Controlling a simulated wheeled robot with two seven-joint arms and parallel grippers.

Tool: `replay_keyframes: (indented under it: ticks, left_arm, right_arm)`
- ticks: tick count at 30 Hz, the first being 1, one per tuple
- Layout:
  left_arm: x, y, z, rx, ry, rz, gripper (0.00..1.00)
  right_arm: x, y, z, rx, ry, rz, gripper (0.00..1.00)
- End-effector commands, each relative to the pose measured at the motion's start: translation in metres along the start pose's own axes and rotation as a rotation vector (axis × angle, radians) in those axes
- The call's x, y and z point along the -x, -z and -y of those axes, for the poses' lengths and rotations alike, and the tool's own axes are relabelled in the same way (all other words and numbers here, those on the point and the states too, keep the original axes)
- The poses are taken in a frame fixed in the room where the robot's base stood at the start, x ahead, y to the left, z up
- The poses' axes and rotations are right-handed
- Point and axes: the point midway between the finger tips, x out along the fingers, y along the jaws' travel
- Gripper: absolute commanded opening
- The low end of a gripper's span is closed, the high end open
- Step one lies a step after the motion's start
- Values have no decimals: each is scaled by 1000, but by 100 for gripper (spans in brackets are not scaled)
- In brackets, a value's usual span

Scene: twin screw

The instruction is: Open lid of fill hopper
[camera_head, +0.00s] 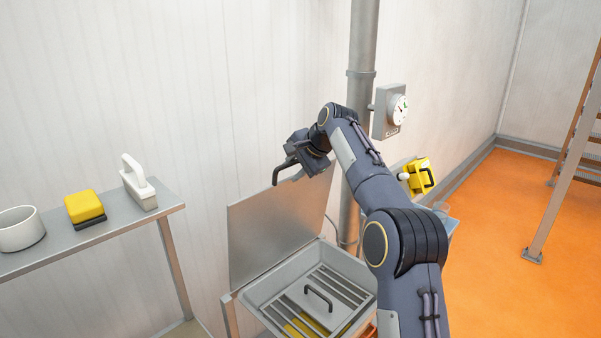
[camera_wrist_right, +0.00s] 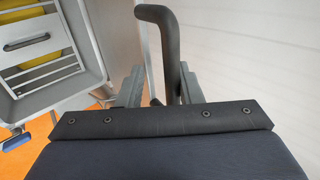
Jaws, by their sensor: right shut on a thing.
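The fill hopper (camera_head: 262,293) is a grey metal box at the bottom centre of the head view. Its flat grey lid (camera_head: 275,228) stands raised, close to upright, at the hopper's back edge by the wall. My right gripper (camera_head: 296,165) is above the lid's top edge and shut on a black bent handle (camera_head: 281,174). In the wrist view the handle (camera_wrist_right: 164,45) rises between the two grey fingers (camera_wrist_right: 160,90). Inside the open hopper lies a barred grate (camera_head: 345,290) with its own black handle (camera_head: 318,297) and yellow material beneath. My left gripper is not in view.
A metal table (camera_head: 120,231) at left carries a white cup (camera_head: 21,230), a yellow sponge-like block (camera_head: 84,206) and a white-handled brush (camera_head: 138,183). A vertical pipe (camera_head: 362,60) and gauge box (camera_head: 390,112) stand behind my right arm.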

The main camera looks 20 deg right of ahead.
Motion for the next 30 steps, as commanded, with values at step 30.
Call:
replay_keyframes:
  ticks: [30]
  left_arm:
    - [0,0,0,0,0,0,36]
  right_arm:
    - [-8,-2,-1,0,-11,8,34]
